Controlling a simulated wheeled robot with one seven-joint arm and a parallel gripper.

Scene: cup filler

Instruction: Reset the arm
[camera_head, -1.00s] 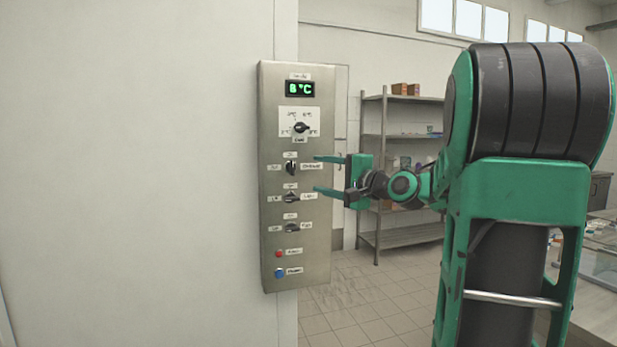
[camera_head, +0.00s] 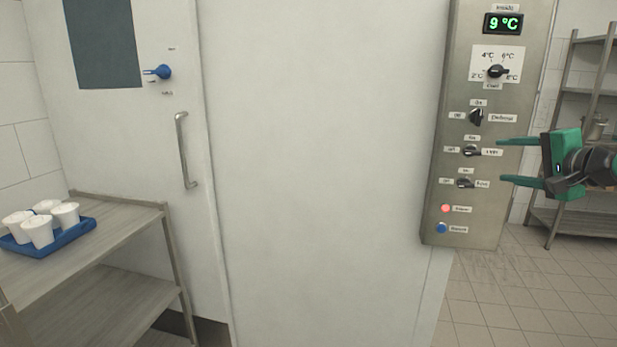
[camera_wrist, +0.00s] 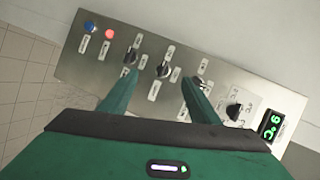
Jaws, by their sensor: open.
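My green gripper (camera_head: 506,161) is open and empty at the right of the head view, its fingers pointing left at the right edge of the metal control panel (camera_head: 455,225). In the wrist view my gripper (camera_wrist: 155,85) has its two fingers spread in front of the same panel (camera_wrist: 100,72), near the dark knobs. I cannot tell whether the fingertips touch the panel. The panel's display (camera_head: 503,23) reads 9 °C. Below it are a temperature dial (camera_head: 497,71), several switch knobs, a lit red lamp (camera_head: 445,208) and a blue button (camera_head: 441,228).
A white door with a metal handle (camera_head: 184,150) and a blue lever (camera_head: 160,72) stands at the left. A metal cart (camera_head: 130,210) holds a blue tray (camera_head: 50,246) with white cups (camera_head: 38,232). Shelving (camera_head: 575,235) stands behind my gripper. Tiled floor shows at lower right.

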